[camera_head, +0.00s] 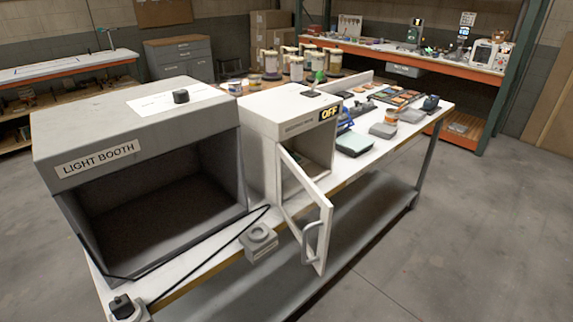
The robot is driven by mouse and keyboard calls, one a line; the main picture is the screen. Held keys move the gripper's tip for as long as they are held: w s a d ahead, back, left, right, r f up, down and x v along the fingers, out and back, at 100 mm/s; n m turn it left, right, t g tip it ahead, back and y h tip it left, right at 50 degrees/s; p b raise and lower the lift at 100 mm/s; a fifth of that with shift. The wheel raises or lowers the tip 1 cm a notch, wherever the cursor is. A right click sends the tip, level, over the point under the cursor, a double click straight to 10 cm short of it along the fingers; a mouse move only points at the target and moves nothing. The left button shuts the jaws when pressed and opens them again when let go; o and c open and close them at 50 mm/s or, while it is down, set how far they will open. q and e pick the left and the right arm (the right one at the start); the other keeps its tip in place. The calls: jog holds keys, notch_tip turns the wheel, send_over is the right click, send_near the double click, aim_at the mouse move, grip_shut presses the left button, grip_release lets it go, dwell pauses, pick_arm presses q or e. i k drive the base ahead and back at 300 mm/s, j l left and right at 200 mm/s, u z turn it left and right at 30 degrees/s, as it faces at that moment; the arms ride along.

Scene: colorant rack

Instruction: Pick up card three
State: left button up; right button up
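I cannot pick out card three in this view. Flat coloured pieces lie in dark trays (397,96) towards the far end of the white workbench (413,127), too small to read. The white cabinet (262,137) has an "OFF" sign, and its door (308,217) stands open towards me. Something small and green shows inside the cabinet, but I cannot tell what it is. Neither of my grippers is in view.
A grey light booth (140,165) with a dark, open front stands left of the cabinet. A small grey device (259,243) sits near the bench's front edge. A pale-topped scale-like item (355,144) lies right of the cabinet. The floor (470,230) at the right is clear.

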aim_at(302, 161)
jog(key=k+l, duration=0.15)
jog(key=l, duration=0.15)
jog(key=i+l, duration=0.2)
jog(key=l, duration=0.15)
jog(key=i+l+u, duration=0.1)
jog(key=l, duration=0.25)
jog(key=i+l+u, duration=0.1)
jog(key=i+l, duration=0.3)
jog(key=l, duration=0.3)
jog(key=i+l+u, duration=0.1)
jog(key=l, duration=0.3)
jog(key=i+l, duration=0.25)
jog(key=l, duration=0.15)
jog(key=i+l+u, duration=0.1)
jog(key=l, duration=0.25)
